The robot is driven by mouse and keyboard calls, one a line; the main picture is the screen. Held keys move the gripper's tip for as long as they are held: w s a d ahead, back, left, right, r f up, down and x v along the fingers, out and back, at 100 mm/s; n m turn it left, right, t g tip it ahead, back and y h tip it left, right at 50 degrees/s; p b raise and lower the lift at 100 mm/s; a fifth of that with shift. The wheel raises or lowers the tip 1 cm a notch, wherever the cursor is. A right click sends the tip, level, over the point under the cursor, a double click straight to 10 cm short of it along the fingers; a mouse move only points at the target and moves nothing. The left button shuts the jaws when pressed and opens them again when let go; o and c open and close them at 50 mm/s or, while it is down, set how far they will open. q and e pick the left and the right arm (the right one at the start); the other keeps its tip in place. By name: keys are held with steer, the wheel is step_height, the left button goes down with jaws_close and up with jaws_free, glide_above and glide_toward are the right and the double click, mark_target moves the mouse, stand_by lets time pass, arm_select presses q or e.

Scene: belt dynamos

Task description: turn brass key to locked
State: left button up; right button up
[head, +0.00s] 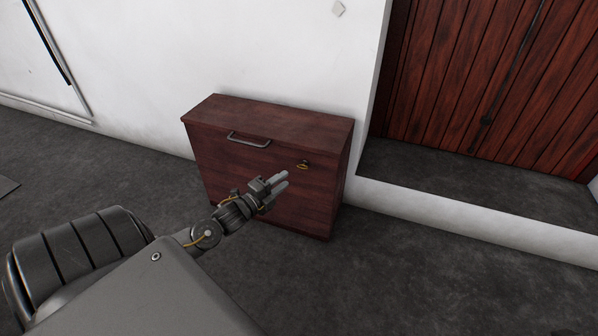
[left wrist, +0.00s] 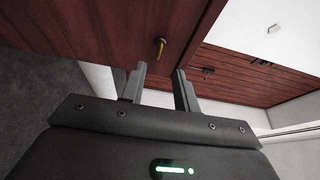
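The brass key (head: 303,164) sits in the upper right of the front of a dark red-brown wooden cabinet (head: 230,170). It also shows in the left wrist view (left wrist: 160,46), standing out from the wood just beyond the fingertips. My left gripper (head: 284,180) is in front of the cabinet, a little below and left of the key in the head view. In the left wrist view its two fingers (left wrist: 160,72) are apart with nothing between them. The gripper does not touch the key. My right gripper is not in view.
A metal handle (head: 249,140) crosses the cabinet front at the upper left. The cabinet stands against a white wall (head: 270,50). A plank door (head: 480,80) is in a recess at the right, behind a low white sill (head: 450,212). The grey floor before the cabinet is clear.

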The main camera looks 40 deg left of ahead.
mark_target(303, 166)
arm_select(q)
steer(key=w+b, duration=0.2)
steer(key=w, duration=0.6)
steer(key=shift+w+d+b, duration=0.2)
steer(key=shift+w+b, duration=0.05)
steer(key=shift+b, duration=0.05)
jaws_close()
